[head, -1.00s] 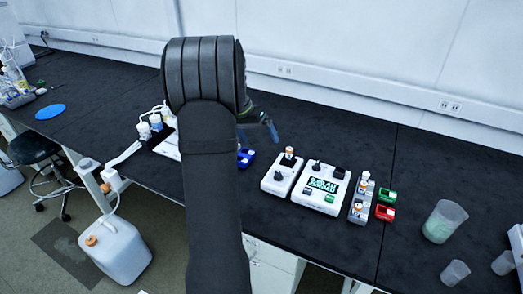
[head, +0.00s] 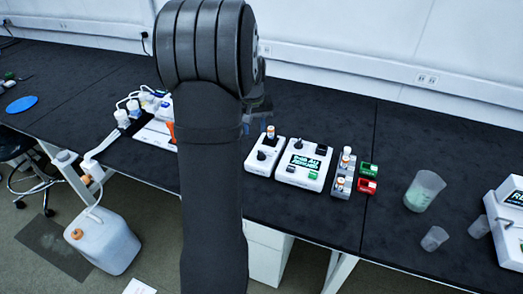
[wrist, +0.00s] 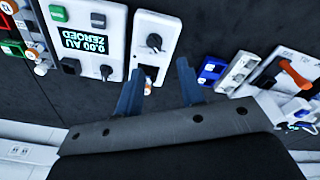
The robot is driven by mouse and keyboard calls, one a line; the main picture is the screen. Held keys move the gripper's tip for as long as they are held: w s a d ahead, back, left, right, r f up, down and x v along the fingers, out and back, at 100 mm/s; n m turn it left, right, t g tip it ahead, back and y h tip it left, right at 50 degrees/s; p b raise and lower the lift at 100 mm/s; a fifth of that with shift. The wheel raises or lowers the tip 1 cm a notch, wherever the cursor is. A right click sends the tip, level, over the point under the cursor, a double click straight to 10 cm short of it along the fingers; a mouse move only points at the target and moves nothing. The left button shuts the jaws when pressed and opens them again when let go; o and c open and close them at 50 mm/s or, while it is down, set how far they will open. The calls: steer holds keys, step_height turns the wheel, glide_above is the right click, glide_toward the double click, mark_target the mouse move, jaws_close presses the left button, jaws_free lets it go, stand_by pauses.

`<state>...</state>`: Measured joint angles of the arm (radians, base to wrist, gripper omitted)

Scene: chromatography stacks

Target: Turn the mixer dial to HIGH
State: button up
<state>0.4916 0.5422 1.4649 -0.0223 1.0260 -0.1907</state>
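A small white box, which looks like the mixer (head: 257,168), stands on the black bench with a black dial (head: 262,155) on its top. In the wrist view the dial (wrist: 154,41) lies beyond my fingertips; its pointer setting and labels are too small to read. An orange-and-white vial (head: 270,131) stands at the box's back end. My gripper (wrist: 160,66) is open and empty, its two blue-grey fingers apart, above the back end of the box. In the head view it is mostly hidden behind my arm.
A wider white unit (head: 297,179) with a lit display stands right of the box. Farther right are a vial rack (head: 343,188), green (head: 368,170) and red (head: 366,187) blocks, and a beaker (head: 424,190). A blue block (wrist: 211,71) shows in the wrist view.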

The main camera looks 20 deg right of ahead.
steer(key=s+d+n+t+y, duration=0.1)
steer(key=s+d+n+t, duration=0.2)
steer(key=s+d, duration=0.1)
steer(key=n, duration=0.1)
glide_toward(262, 154)
steer(key=shift+t, duration=0.3)
steer(key=x, duration=0.8)
steer(key=shift+d+f, duration=0.1)
steer(key=shift+f, duration=0.3)
jaws_close()
